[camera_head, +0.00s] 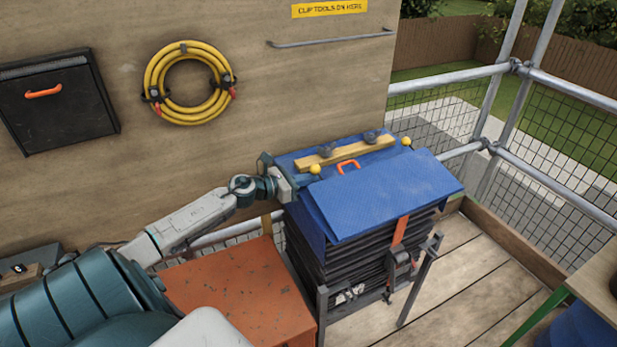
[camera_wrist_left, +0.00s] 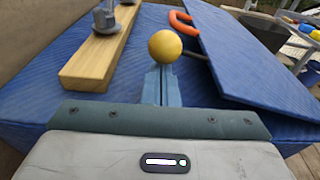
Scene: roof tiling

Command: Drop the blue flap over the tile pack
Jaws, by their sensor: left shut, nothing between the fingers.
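The blue flap (camera_head: 385,192) lies over the top of the tile pack (camera_head: 345,258), a stack of dark tiles in a metal frame. An orange handle (camera_head: 348,166) sits at the flap's back edge. In the left wrist view the flap (camera_wrist_left: 240,60) shows as a panel edge a little above the blue sheet (camera_wrist_left: 50,105). My left gripper (camera_head: 303,178) is shut and empty at the pack's left back corner, its fingertips (camera_wrist_left: 162,80) at a yellow ball (camera_wrist_left: 165,46). I cannot tell whether they touch it. My right gripper is out of view.
A wooden batten (camera_head: 342,151) with grey knobs lies behind the flap. A second yellow ball (camera_head: 406,141) is at the right. An orange strap (camera_head: 399,232) hangs at the front. A rusty orange box (camera_head: 240,287) stands left of the pack.

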